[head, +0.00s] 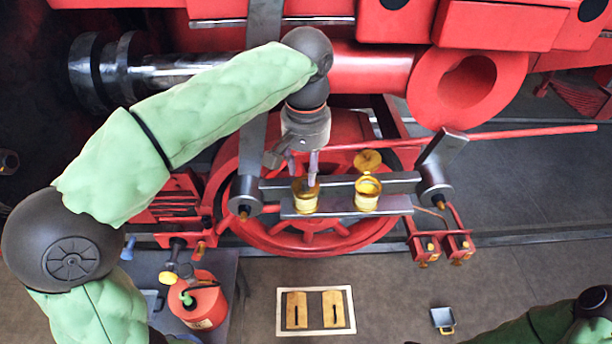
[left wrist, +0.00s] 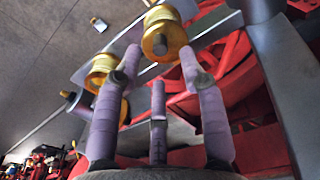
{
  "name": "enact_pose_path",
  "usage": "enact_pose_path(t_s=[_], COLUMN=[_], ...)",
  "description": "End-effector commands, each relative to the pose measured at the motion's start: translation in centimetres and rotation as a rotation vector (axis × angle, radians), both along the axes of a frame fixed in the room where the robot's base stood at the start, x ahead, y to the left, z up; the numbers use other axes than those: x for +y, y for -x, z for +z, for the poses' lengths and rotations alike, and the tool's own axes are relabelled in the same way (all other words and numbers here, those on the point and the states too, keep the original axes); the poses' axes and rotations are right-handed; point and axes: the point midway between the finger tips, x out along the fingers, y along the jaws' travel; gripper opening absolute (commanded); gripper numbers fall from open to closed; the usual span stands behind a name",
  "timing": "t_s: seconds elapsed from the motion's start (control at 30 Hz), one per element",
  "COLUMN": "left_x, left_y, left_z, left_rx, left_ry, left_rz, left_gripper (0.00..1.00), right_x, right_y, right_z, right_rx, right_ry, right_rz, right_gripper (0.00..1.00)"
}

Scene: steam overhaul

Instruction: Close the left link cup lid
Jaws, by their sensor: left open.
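In the head view, two gold cups with cream bands stand on a grey link bar (head: 340,207). My left gripper (head: 304,177) points down at the left cup (head: 305,202), its pale fingers open and empty at the cup's top. The fingers partly cover the left lid, so its angle is unclear there. The right cup (head: 367,201) has its gold lid (head: 368,160) swung open behind it. In the left wrist view, a gold round part with a dark knob (left wrist: 166,41) lies between the fingertips of my left gripper (left wrist: 160,57). My right gripper is out of view.
A red wheel (head: 315,243) and red rod (head: 500,133) lie around the link. A grey lever plate (head: 440,155) rises right of the cups. A red oil can (head: 203,303) stands at the lower left. A small tray (head: 442,319) lies on open floor.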

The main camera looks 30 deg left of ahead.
Motion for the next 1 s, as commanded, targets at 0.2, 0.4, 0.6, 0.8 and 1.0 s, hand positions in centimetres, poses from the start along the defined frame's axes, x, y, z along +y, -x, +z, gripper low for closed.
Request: enact_pose_path(t_s=[0.2,0.4,0.6,0.8,1.0], left_x=[-0.2,-0.2,-0.3,-0.2,-0.2], left_y=[0.2,0.3,0.4,0.4,0.4], left_z=[4.3,6.7,7.4,7.4,7.4], left_rx=[-0.001,0.000,0.002,0.002,0.002], left_ry=[0.000,0.000,0.000,0.000,0.000], left_rz=[-0.001,-0.001,-0.001,-0.001,0.000], left_gripper=[0.41,0.41,0.41,0.41,0.41], right_x=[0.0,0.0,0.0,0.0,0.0], right_y=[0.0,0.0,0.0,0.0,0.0], right_z=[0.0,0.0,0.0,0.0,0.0], right_rx=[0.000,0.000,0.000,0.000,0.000], right_ry=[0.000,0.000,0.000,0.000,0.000], right_rz=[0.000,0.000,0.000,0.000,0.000], right_gripper=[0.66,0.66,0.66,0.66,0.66])
